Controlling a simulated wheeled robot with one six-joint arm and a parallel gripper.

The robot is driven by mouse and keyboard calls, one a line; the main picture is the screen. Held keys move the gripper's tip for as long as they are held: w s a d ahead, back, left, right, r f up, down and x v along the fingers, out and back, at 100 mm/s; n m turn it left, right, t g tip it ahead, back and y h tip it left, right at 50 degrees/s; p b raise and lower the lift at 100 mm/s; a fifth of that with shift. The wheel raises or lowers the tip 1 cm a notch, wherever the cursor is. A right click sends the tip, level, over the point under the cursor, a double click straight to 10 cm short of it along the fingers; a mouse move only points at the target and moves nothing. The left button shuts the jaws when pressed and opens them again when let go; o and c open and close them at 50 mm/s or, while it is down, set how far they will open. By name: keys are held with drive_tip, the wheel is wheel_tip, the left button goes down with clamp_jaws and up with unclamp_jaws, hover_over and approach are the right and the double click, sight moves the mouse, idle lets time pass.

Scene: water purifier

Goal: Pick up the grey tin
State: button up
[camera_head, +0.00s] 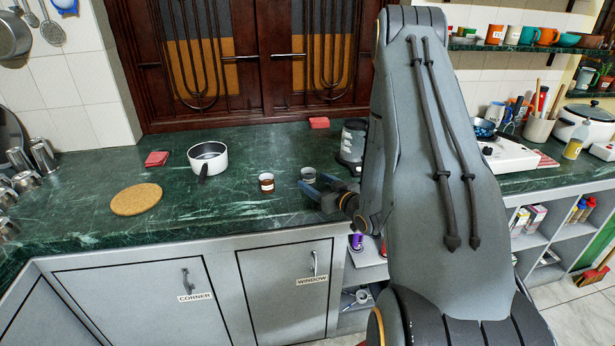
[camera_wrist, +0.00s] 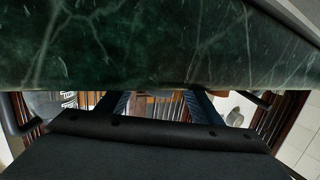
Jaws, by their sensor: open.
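A small grey tin (camera_head: 308,174) stands on the green marble counter in the head view. My gripper (camera_head: 313,184) is low over the counter, just in front of the tin, with its blue fingers pointing left. The fingers are apart. In the wrist view, the two fingers (camera_wrist: 155,103) reach toward the counter's surface. Small shapes show between and beyond them, too dim and cropped for me to tell whether one is the tin. I cannot tell whether the fingers touch the tin.
A brown labelled jar (camera_head: 266,184) stands close left of the tin. A white saucepan (camera_head: 207,157) and a cork mat (camera_head: 136,199) are further left. A dark grey appliance (camera_head: 352,145) stands behind the gripper. The counter's front left is clear.

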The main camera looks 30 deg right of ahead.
sight(312, 181)
drive_tip(key=w, duration=0.2)
drive_tip(key=w+f+p, duration=0.1)
drive_tip(key=w, duration=0.1)
drive_tip(key=shift+a, duration=0.35)
drive_tip(key=shift+c, duration=0.5)
drive_tip(key=shift+r, duration=0.1)
drive_tip(key=c, duration=1)
drive_tip(key=shift+c, duration=0.2)
